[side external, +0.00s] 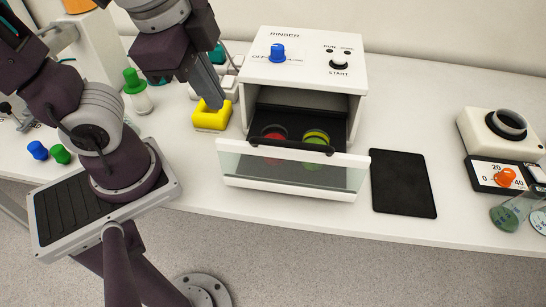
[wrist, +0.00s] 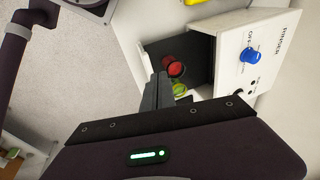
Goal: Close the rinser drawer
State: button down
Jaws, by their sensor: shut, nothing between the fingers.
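The white rinser (side external: 350,75) stands on the table, with its label, blue knob and start button on top. Its drawer (side external: 235,165) is pulled out toward the front, with a clear panel and white rim at its front. Inside its dark interior lie a red round item (side external: 273,133) and a green-yellow one (side external: 316,138). The wrist view also shows the rinser (wrist: 232,70), the red item (wrist: 174,67) and the green one (wrist: 180,88). My gripper (side external: 217,104) is shut and empty, pointing down left of the rinser. Its fingers (wrist: 158,92) overlap the drawer in the wrist view.
A yellow block (side external: 211,117) sits left of the rinser, close below my fingertips in the side view. A black flat pad (side external: 403,183) lies to the right. A white device with an orange knob (side external: 505,177) stands farther right. The table's front edge is near the drawer.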

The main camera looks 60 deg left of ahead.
jog(key=s+d+f+m+y, duration=0.1)
jog(key=d+f+m, duration=0.2)
jog(key=d+m, duration=0.45)
jog(key=s+d+f+m+y, duration=0.15)
jog(key=d+m, duration=0.35)
jog(key=m, duration=0.5)
jog(key=w+a+f, duration=0.5)
jog(key=w+f, duration=0.1)
jog(key=f, duration=0.3)
jog(key=shift+f, duration=0.4)
jog(key=shift+w+a, duration=0.15)
jog(key=shift+a, duration=0.05)
jog(key=w+a, duration=1.1)
jog(key=shift+a, duration=0.1)
